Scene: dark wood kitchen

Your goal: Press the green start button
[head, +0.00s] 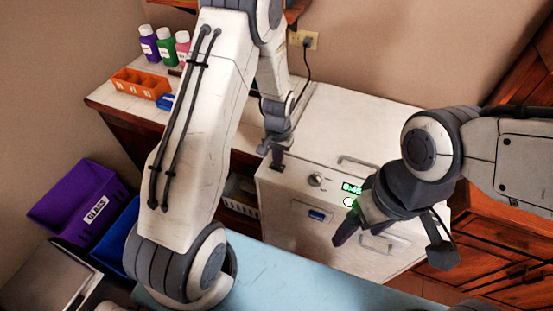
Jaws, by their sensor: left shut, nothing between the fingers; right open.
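The white box-shaped machine (290,208) stands by the back wall. Its front panel has a round knob (315,180), a lit green display (351,188) and a small bright, green-edged button (349,202) just below the display. My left gripper (277,165) is shut and empty, pointing down at the machine's top left front edge; I cannot tell whether it touches. It is left of the knob and well left of the button. My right gripper (394,244) is open and empty in front of the panel's right part. One finger appears just below the button, and it hides part of the panel.
A blue surface (290,268) lies in front of the machine. An orange tray (140,84) and several bottles (165,46) stand on the left counter. A purple GLASS bin (75,193) and a blue bin (118,240) are at left. A cord runs to a wall outlet (303,39).

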